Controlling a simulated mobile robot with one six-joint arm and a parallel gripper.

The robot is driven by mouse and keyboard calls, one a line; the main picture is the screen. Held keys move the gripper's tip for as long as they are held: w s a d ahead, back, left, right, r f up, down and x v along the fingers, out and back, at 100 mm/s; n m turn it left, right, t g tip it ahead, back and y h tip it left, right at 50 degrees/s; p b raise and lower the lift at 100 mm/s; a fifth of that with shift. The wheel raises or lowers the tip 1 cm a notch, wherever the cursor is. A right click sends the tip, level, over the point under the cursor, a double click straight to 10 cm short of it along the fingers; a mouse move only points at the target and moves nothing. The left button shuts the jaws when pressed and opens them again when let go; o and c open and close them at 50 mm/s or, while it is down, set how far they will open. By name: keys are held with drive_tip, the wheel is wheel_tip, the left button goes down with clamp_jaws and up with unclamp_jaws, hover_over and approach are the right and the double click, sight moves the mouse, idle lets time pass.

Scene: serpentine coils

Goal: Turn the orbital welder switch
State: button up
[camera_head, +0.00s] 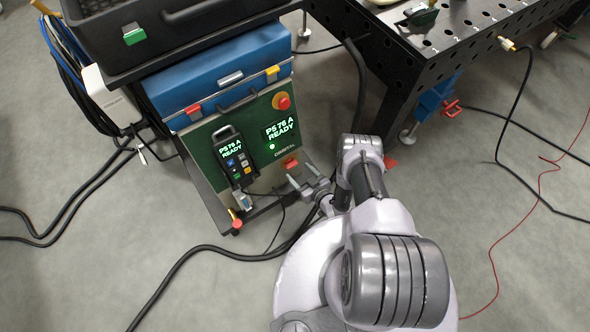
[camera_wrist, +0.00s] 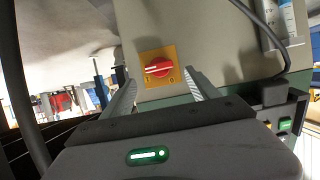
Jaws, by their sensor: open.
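The orbital welder (camera_head: 205,150) is a cabinet with a green front panel at the left centre of the head view. Its switch is a small red knob (camera_head: 290,163) low on the panel's right side. In the wrist view the red rotary knob (camera_wrist: 158,69) sits on a yellow square plate marked I and 0. Its grip lies roughly level, slightly tilted. My gripper (camera_head: 303,184) is just right of and below the switch in the head view. In the wrist view my gripper (camera_wrist: 161,78) is open and empty, its fingers on either side of the plate, apparently short of the knob.
A handheld pendant (camera_head: 234,158) hangs on the panel's left, and a red emergency stop (camera_head: 282,101) is at upper right. A blue toolbox (camera_head: 220,75) sits above. A perforated dark table (camera_head: 465,35) stands at right. Cables (camera_head: 190,262) lie on the floor.

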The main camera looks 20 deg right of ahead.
sight(292, 166)
drive_tip(key=b+x, duration=0.1)
drive_tip(key=x, duration=0.2)
drive_tip(key=shift+f, duration=0.25)
drive_tip(key=shift+w+a, duration=0.1)
drive_tip(key=shift+w, duration=0.4)
drive_tip(key=c, duration=1.4)
drive_tip(key=shift+o, duration=0.2)
drive_tip(key=shift+s+a+r+n, duration=0.1)
drive_tip(key=shift+s+a+n, duration=0.05)
drive_tip(key=shift+n, duration=0.15)
drive_tip(key=shift+a+f+n+t+h, duration=0.15)
drive_tip(key=shift+f+n+t+h, duration=0.15)
drive_tip(key=shift+n+h, duration=0.55)
drive_tip(key=shift+r+n, duration=0.15)
drive_tip(key=shift+n, duration=0.2)
drive_tip(key=o, duration=1.4)
drive_tip(key=shift+c, duration=0.2)
